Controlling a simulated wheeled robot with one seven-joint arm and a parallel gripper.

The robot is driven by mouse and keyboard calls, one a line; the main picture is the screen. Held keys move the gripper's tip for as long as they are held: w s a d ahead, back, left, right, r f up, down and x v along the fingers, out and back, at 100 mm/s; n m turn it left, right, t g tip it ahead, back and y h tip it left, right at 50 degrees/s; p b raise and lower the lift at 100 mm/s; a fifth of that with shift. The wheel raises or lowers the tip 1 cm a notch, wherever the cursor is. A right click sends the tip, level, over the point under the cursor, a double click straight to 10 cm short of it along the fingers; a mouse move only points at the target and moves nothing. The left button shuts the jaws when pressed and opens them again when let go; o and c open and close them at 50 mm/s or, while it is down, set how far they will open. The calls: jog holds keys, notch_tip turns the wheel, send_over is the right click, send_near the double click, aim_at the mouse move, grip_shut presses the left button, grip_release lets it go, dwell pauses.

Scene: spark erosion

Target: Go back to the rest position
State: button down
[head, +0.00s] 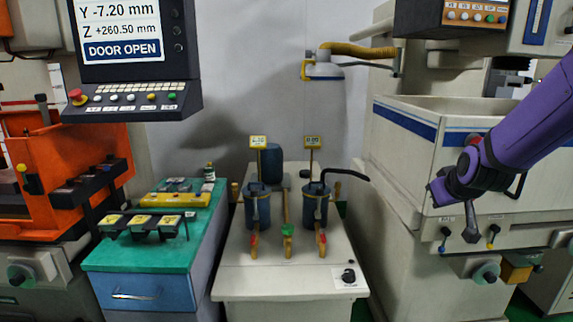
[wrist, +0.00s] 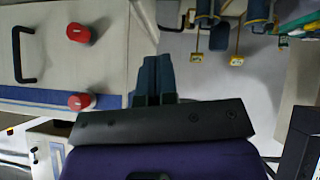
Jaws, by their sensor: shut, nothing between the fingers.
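My gripper (head: 470,237) hangs from the purple arm at the right of the head view, in front of the white machine tank (head: 400,140) with the blue stripe. Its fingers point down and are closed together. In the wrist view the fingers (wrist: 153,75) show as a dark blue-grey pair side by side, shut, with nothing between them. I cannot tell how close the fingertips are to the tank wall.
A pale cabinet (head: 290,283) with two blue filter canisters stands in the middle. A teal-topped bench (head: 110,257) with yellow-labelled holders is at left, below a control panel (head: 130,103). Red knobs (wrist: 79,33) and a black handle (wrist: 20,55) show near the gripper in the wrist view.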

jog(key=s+a+r+g, duration=0.1)
jog(key=s+r, duration=0.2)
jog(key=s, duration=0.6)
jog(key=s+a+r+m+g, duration=0.1)
jog(key=s+r, duration=0.3)
jog(key=s, duration=0.5)
jog(key=s+a+r+g+y, duration=0.1)
jog(key=s+a+r, duration=0.2)
jog(key=s, duration=0.7)
jog(key=shift+a+r+m+g, duration=0.2)
jog(key=shift+r+m+g, duration=0.05)
jog(key=shift+m+g, duration=0.15)
jog(key=shift+s, duration=0.1)
